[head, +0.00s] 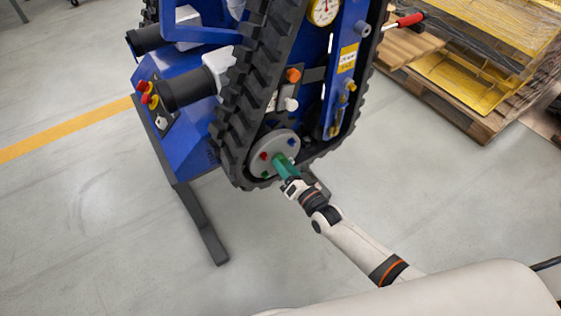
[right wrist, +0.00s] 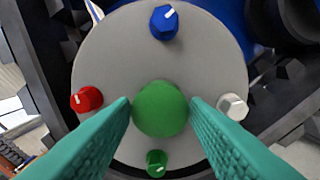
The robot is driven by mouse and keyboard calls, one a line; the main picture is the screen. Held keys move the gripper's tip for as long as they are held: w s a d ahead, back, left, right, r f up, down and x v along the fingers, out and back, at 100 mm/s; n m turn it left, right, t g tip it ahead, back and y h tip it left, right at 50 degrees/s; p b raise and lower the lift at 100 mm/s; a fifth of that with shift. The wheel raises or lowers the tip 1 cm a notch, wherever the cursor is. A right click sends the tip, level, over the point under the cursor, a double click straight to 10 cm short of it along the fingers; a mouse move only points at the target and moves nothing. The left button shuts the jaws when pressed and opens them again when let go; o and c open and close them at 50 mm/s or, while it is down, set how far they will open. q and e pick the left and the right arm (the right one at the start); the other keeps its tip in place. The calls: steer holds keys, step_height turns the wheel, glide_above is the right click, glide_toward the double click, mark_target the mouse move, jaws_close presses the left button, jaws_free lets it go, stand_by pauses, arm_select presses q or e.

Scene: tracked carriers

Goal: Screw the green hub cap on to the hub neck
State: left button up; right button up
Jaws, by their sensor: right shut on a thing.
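The green hub cap (right wrist: 160,108) is a round green piece at the middle of the grey hub disc (right wrist: 110,62) in the right wrist view. My right gripper (right wrist: 161,104) has its two teal fingers on either side of the cap and is shut on it. The cap hides the hub neck, so I cannot tell how the cap sits on it. In the head view, my right gripper (head: 280,163) reaches the hub disc (head: 262,143) at the bottom of the black track, and its fingers hide most of the cap. My left gripper is not in view.
Around the disc's edge are a blue knob (right wrist: 164,22), a red knob (right wrist: 87,98), a white knob (right wrist: 233,106) and a small green knob (right wrist: 157,163). The black track (head: 240,110) curves close around the hub. A wooden pallet (head: 450,110) stands at upper right.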

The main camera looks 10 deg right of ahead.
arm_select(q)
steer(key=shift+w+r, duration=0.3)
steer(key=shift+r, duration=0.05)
arm_select(e)
steer(key=shift+m, duration=0.7)
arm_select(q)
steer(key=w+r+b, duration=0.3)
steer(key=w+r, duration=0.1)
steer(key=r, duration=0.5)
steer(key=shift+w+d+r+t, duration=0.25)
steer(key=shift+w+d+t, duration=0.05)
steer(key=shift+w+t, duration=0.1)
arm_select(e)
steer(key=m, duration=0.9)
steer(key=shift+m, duration=0.4)
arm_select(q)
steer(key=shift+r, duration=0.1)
